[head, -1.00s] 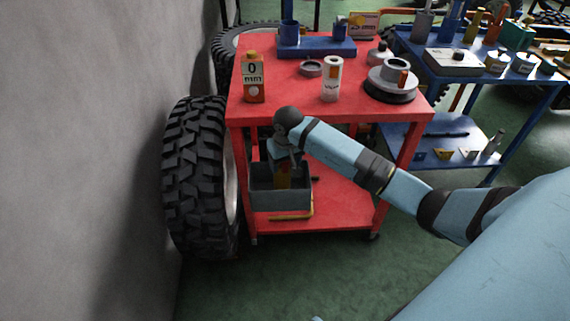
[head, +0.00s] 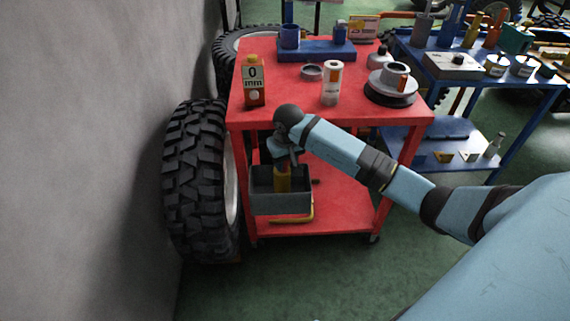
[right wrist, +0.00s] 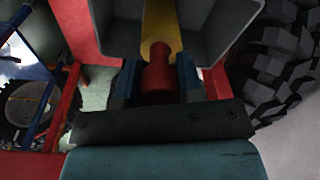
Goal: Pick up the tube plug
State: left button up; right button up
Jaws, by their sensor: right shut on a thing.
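My right gripper (head: 284,160) points down over the grey bin (head: 280,204) on the red cart's lower shelf. In the right wrist view, the gripper (right wrist: 158,82) has its two blue fingers on either side of the red end of a red and yellow cylinder, which I take to be the tube plug (right wrist: 157,76). The fingers are shut on that red end. The yellow part extends between the grey bin walls (right wrist: 112,22). In the head view the yellow part (head: 283,184) shows at the bin's opening; its lower end is hidden. My left gripper is not in view.
A big tyre (head: 195,180) stands close at left. A bent yellow thing (head: 305,217) lies by the bin.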

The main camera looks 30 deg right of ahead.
pick_arm(q)
jog(key=p, duration=0.2)
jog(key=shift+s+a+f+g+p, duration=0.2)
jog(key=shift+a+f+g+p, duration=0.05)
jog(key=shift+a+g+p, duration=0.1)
pick_arm(e)
notch_tip(320, 180, up, 18)
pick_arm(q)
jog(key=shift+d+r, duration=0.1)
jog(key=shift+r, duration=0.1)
pick_arm(e)
jog(key=shift+r, duration=0.1)
jog(key=s+a+n+p, duration=0.1)
jog(key=a+n, duration=0.1)
jog(key=a, duration=1)
pick_arm(q)
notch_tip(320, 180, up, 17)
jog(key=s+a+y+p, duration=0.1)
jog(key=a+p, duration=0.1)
jog(key=p, duration=2.4)
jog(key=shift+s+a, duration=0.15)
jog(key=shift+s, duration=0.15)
pick_arm(e)
jog(key=s+r, duration=0.5)
jog(key=r, duration=0.5)
jog(key=s+r, duration=0.5)
jog(key=r, duration=0.6)
jog(key=shift+s+r, duration=0.2)
jog(key=shift+r, duration=0.05)
